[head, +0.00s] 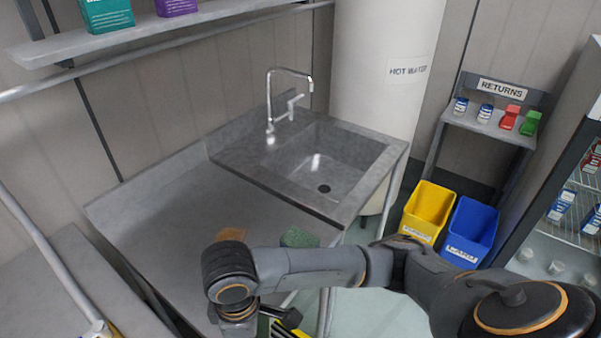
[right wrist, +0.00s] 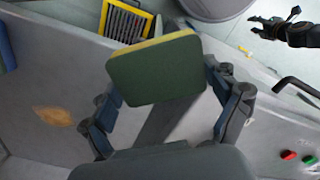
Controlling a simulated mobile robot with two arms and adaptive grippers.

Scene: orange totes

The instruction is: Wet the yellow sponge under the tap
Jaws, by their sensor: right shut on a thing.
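The sponge shows in the right wrist view (right wrist: 155,72) as a thick pad, with a green face toward the camera and a yellow layer along its far edge. My right gripper (right wrist: 162,85) is shut on it, one finger at each side. In the head view the green face (head: 299,238) shows just beyond my forearm, near the counter's front edge; the forearm hides the fingers. The tap (head: 270,128) stands at the back of the metal sink (head: 365,160), well beyond the sponge. A small dark gripper (right wrist: 285,28), seemingly my left, shows in the right wrist view; its opening is unclear.
A brown-orange patch or flat thing (head: 231,234) lies on the counter (head: 165,215), left of the sponge. The sink basin looks empty. A yellow bin (head: 428,208) and a blue bin (head: 472,230) stand right of the sink. A yellow grate (right wrist: 127,20) is on the floor side.

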